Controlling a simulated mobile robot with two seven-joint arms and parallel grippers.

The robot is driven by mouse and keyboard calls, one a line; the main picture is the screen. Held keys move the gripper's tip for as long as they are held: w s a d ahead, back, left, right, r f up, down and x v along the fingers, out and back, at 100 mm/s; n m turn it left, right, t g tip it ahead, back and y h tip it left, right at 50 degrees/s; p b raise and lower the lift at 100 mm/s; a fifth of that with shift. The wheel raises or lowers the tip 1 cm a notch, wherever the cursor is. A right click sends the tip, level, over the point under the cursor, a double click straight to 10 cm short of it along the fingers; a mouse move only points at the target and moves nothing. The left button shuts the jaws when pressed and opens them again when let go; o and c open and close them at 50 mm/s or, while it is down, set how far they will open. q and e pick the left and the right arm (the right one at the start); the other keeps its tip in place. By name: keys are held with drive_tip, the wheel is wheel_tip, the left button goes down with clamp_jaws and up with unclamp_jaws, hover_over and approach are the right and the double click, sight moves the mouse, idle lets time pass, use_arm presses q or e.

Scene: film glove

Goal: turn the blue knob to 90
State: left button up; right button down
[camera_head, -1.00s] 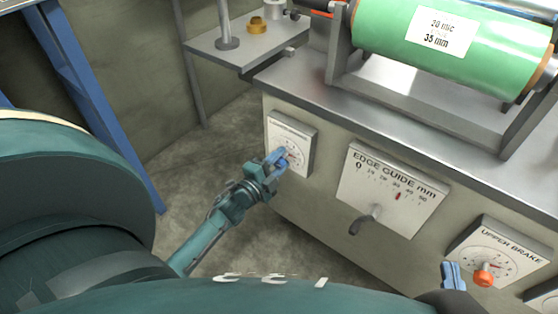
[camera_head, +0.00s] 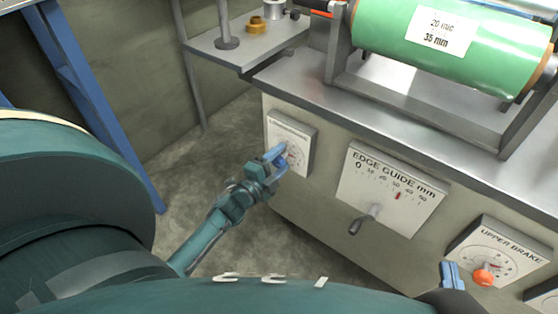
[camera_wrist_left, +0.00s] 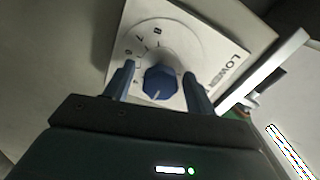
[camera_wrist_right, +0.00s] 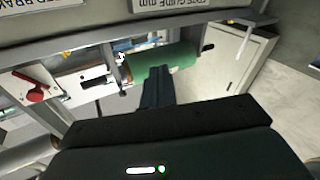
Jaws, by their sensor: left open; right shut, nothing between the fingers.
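The blue knob (camera_wrist_left: 160,82) sits on a white square dial plate (camera_wrist_left: 185,40) with numbers around it and lettering starting "LOWER". In the left wrist view it lies between the two fingers of my left gripper (camera_wrist_left: 158,88), which is open around it with gaps at the sides. A white line shows on the knob's face. In the head view my left gripper (camera_head: 277,158) is in front of that plate (camera_head: 291,143) and hides most of the knob. My right gripper (camera_head: 452,275) is shut and empty, near the upper brake panel; it also shows in the right wrist view (camera_wrist_right: 158,75).
The edge guide panel (camera_head: 391,190) with its lever (camera_head: 362,222) is right of the plate. The upper brake panel (camera_head: 500,250) has an orange knob (camera_head: 484,278). A green roll (camera_head: 465,45) lies above, and a small shelf (camera_head: 228,52) is at the left.

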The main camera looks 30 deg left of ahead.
use_arm(q)
drive_tip(key=s+a+p, duration=0.1)
drive_tip(key=s+p, duration=0.1)
drive_tip(key=s, duration=1.1)
drive_tip(key=shift+p, duration=0.3)
use_arm(e)
drive_tip(key=shift+w+d+f+m+g+h, duration=0.1)
drive_tip(key=shift+d+m+g+h, duration=0.45)
drive_tip(key=shift+m+g+h, duration=0.2)
use_arm(q)
drive_tip(key=shift+r, duration=0.1)
